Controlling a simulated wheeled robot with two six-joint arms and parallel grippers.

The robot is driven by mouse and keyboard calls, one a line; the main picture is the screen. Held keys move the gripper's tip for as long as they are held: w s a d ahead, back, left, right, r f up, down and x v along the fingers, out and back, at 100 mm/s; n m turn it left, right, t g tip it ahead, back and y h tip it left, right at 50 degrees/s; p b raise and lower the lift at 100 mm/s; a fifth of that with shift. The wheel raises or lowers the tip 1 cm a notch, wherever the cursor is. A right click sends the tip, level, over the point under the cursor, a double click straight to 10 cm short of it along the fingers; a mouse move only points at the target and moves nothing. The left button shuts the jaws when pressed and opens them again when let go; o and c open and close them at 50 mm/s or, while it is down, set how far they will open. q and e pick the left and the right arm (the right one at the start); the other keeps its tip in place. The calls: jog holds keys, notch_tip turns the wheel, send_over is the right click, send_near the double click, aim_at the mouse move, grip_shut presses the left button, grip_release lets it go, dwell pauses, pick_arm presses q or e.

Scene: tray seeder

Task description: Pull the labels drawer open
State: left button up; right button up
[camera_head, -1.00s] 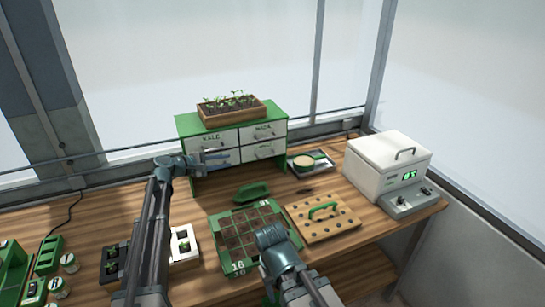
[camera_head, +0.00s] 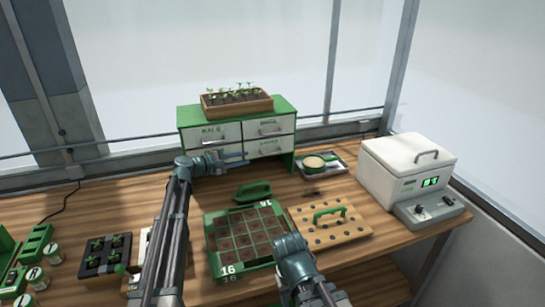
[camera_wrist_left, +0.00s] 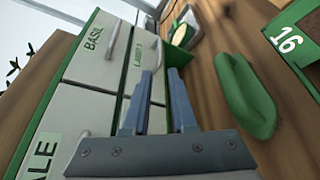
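The labels drawer (camera_head: 269,146) is the lower right drawer of a green cabinet with white fronts and looks shut. In the left wrist view its front (camera_wrist_left: 135,72) carries a LABELS sign, and its pale bar handle (camera_wrist_left: 157,50) stands out beside it. My left gripper (camera_head: 247,157) is in front of the lower drawers, pointing right. In the left wrist view its two fingers (camera_wrist_left: 160,74) are apart, with the handle just beyond or between the tips. I cannot tell whether they touch it. My right gripper (camera_head: 290,250) is low over the tray's front; its fingers are hidden.
A seedling box (camera_head: 236,104) stands on the cabinet. A green scoop (camera_head: 252,191) and a seed tray (camera_head: 214,243) lie in front. A dibber board (camera_head: 350,229), a shallow tray with a round sieve (camera_head: 316,162) and a white heater box (camera_head: 405,165) are to the right.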

aim_at(268, 154)
pick_arm(q)
jog(key=b+x, duration=0.3)
jog(key=x, duration=1)
jog(key=shift+w+d, duration=0.25)
jog(key=shift+c, duration=0.2)
grip_shut()
dwell(0.8)
